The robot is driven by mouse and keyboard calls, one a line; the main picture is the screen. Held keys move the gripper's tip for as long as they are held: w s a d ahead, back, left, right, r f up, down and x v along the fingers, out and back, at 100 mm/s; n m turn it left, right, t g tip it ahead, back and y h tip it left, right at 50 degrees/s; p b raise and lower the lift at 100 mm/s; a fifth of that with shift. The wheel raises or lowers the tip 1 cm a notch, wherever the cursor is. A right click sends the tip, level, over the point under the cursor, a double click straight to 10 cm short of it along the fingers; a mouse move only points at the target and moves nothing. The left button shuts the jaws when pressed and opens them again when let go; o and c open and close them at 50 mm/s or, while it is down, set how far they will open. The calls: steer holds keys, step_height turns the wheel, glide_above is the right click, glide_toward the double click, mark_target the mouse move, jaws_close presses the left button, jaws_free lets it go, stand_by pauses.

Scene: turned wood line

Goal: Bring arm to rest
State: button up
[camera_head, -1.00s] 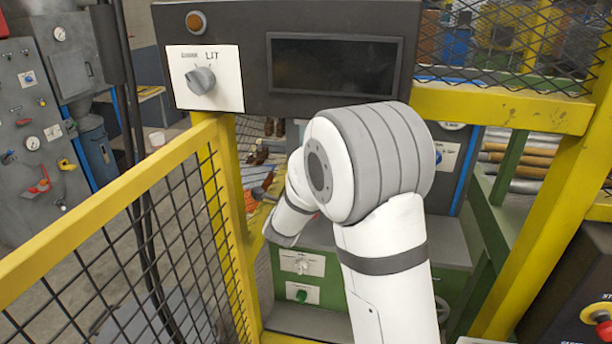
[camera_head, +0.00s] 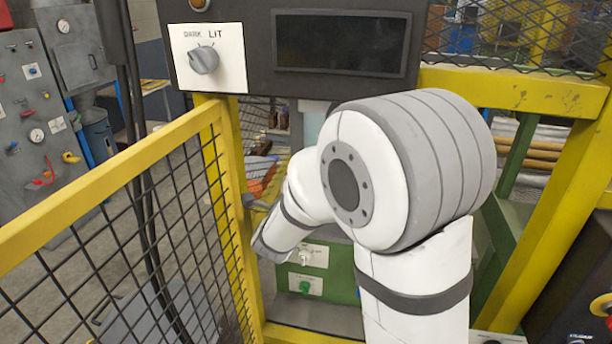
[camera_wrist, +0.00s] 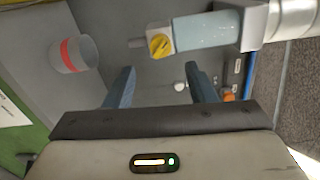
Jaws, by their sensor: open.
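My arm (camera_head: 415,255) is white with grey bands and fills the middle of the head view, bent at its big grey-ribbed joint. Its far part reaches down and left over a green cabinet. The fingertips are hidden in the head view. In the wrist view my gripper (camera_wrist: 159,85) is open, its two blue-grey fingers apart with nothing between them. A yellow knob (camera_wrist: 159,45) on a pale blue cylinder (camera_wrist: 207,37) lies beyond the fingers. A clear cup-like piece with a red band (camera_wrist: 72,55) is to their left.
A yellow-framed mesh fence (camera_head: 120,230) stands at the left. A dark panel with a screen (camera_head: 340,43) and a white-plated DARK/LIT knob (camera_head: 205,60) hangs above the arm. Yellow posts (camera_head: 560,200) stand at the right. The green cabinet front (camera_head: 325,265) is below the arm.

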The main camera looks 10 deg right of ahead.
steer(key=shift+s, duration=0.1)
steer(key=s+d+f+m+g+h, duration=0.25)
steer(key=s+d+m+g, duration=1.2)
steer(key=m, duration=1.15)
steer(key=s+a+f+m+y, duration=0.1)
steer(key=s+a+m+y, duration=0.3)
steer(key=s+m, duration=0.4)
steer(key=s+a+f+m+t+y, duration=0.1)
steer(key=s+a+m+y, duration=0.4)
steer(key=m, duration=0.9)
steer(key=s, duration=0.3)
steer(key=shift+w+a, duration=0.1)
steer(key=shift+c, duration=0.4)
